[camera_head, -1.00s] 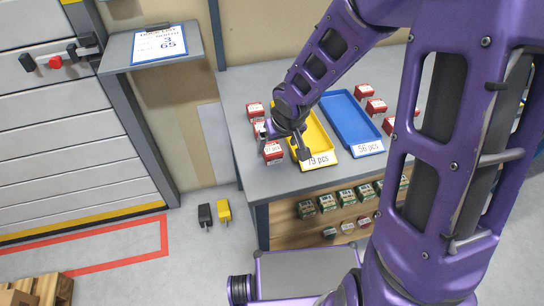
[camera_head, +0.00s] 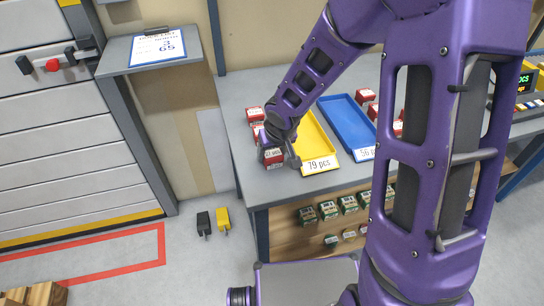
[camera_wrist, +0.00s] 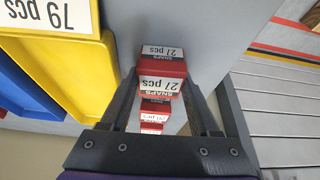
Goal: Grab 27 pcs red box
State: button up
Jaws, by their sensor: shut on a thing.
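A small red box with a white "27 pcs" label (camera_head: 274,161) is at the near left of the grey table, beside the yellow tray. My gripper (camera_head: 272,151) is shut on it, with one finger on each side. The box also shows between the fingertips in the wrist view (camera_wrist: 162,68), where my gripper (camera_wrist: 163,90) reaches around it. More red boxes (camera_wrist: 155,108) with the same kind of label stand in a row behind it. In the head view my gripper and arm partly hide this row. I cannot tell whether the held box touches the table.
A yellow tray (camera_head: 325,152) marked 79 pcs lies close to the right of the row. A blue tray (camera_head: 345,120) lies beyond it, with more red boxes (camera_head: 366,95) to its right. Green boxes (camera_head: 349,204) stand on the shelf below. The table's front edge is close.

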jog(key=c, duration=0.5)
